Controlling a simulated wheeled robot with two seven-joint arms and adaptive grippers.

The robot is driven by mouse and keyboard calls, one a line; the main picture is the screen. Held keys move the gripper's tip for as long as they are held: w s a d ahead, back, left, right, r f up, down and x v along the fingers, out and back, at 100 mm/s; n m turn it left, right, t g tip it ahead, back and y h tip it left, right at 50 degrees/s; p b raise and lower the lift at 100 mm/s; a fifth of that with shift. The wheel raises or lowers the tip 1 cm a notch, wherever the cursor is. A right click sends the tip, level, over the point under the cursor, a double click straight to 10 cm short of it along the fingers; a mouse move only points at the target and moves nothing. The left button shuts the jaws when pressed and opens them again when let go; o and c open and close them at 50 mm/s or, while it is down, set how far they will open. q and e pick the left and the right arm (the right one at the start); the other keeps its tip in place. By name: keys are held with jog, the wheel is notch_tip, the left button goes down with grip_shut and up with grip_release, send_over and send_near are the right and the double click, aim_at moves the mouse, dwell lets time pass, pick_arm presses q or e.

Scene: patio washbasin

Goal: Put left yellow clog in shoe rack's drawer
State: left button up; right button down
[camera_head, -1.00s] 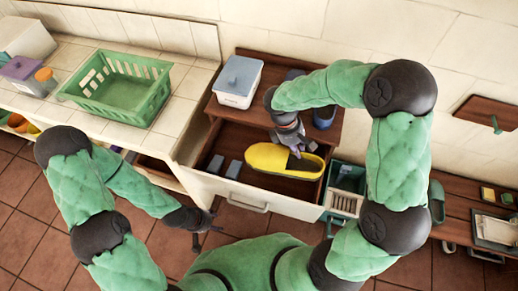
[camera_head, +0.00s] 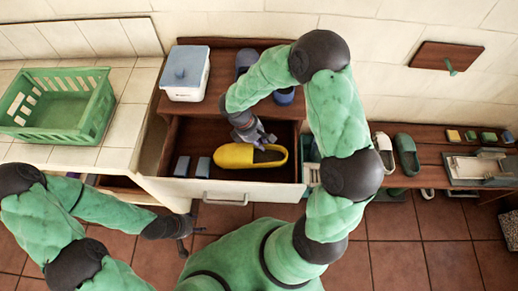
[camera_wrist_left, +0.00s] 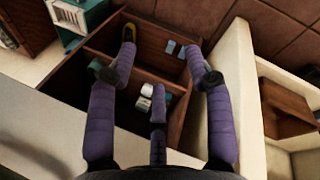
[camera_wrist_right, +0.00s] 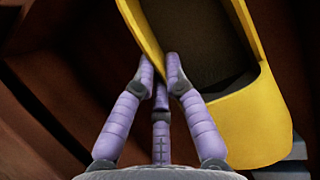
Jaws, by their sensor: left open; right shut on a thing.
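The yellow clog (camera_head: 232,156) is inside the outline of the open shoe rack drawer (camera_head: 225,198), toward its right side, toe to the left. My right gripper (camera_head: 262,139) is shut on the clog's side wall. In the right wrist view the fingers (camera_wrist_right: 166,75) pinch the clog's edge (camera_wrist_right: 235,120). I cannot tell whether its sole touches the drawer floor. The brown shoe rack (camera_head: 222,101) stands behind the drawer. My left gripper (camera_head: 184,246) is open and empty, low in front of the drawer; its spread fingers show in the left wrist view (camera_wrist_left: 160,70).
Two grey-blue blocks (camera_head: 203,167) lie in the drawer's left part. A blue-lidded white box (camera_head: 186,72) and blue shoes (camera_head: 246,60) stand on the rack. A green basket (camera_head: 60,105) sits on the tiled counter at left. A low bench (camera_head: 440,150) with shoes is at right.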

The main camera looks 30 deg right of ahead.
jog(key=shift+f+b, duration=0.5)
jog(key=shift+f, duration=1.4)
jog(key=c, duration=1.3)
grip_release()
jog(key=shift+f, duration=0.15)
jog(key=shift+r, duration=0.25)
jog(key=p+v, duration=0.3)
jog(key=v, duration=0.9)
jog(key=shift+d, duration=0.1)
